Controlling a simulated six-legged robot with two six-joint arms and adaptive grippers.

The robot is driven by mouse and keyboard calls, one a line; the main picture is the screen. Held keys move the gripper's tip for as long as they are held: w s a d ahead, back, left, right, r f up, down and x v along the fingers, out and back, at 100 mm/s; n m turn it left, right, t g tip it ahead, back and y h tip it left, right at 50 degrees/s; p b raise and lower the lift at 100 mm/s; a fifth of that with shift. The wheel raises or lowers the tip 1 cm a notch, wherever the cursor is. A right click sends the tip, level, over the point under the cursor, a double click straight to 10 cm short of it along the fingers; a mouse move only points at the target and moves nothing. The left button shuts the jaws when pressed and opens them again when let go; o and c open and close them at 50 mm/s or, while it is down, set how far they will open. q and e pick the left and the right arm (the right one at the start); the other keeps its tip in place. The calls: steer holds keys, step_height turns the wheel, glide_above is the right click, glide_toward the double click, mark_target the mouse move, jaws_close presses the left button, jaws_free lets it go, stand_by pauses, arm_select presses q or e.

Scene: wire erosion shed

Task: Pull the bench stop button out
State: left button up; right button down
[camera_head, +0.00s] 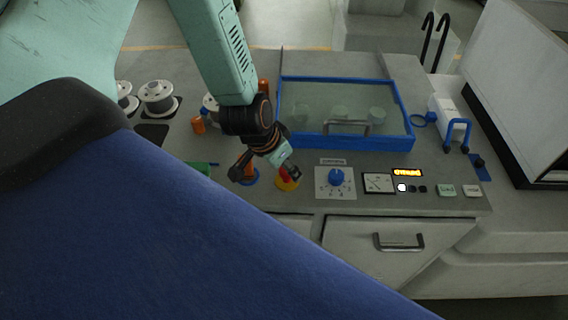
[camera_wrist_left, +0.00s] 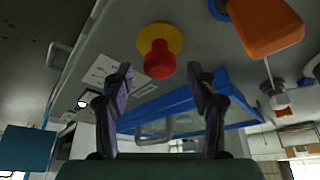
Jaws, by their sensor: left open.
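The bench stop button is a red mushroom head (camera_wrist_left: 159,60) on a round yellow base (camera_wrist_left: 176,36) in the left wrist view. In the head view the yellow base (camera_head: 288,186) shows near the bench's front edge, with the red head (camera_head: 283,178) partly hidden by a finger. My left gripper (camera_head: 267,172) is open just above it. In the left wrist view its two fingers (camera_wrist_left: 158,72) stand apart, one on each side of the red head in the picture, with nothing between them in contact. My right gripper is not in view.
An orange object (camera_wrist_left: 268,28) on a blue base stands beside the button. A blue dial (camera_head: 336,177), a gauge (camera_head: 378,183) and a lit display (camera_head: 407,173) lie to the right. A blue-framed clear lid (camera_head: 345,143) lies behind. White spools (camera_head: 157,97) stand at left.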

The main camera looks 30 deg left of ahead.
arm_select(q)
steer(key=shift+a, duration=0.1)
steer(key=shift+v, duration=1.5)
steer(key=v, duration=0.8)
steer(key=shift+r, duration=0.4)
steer(key=shift+s+a+f, duration=0.1)
steer(key=shift+s, duration=0.1)
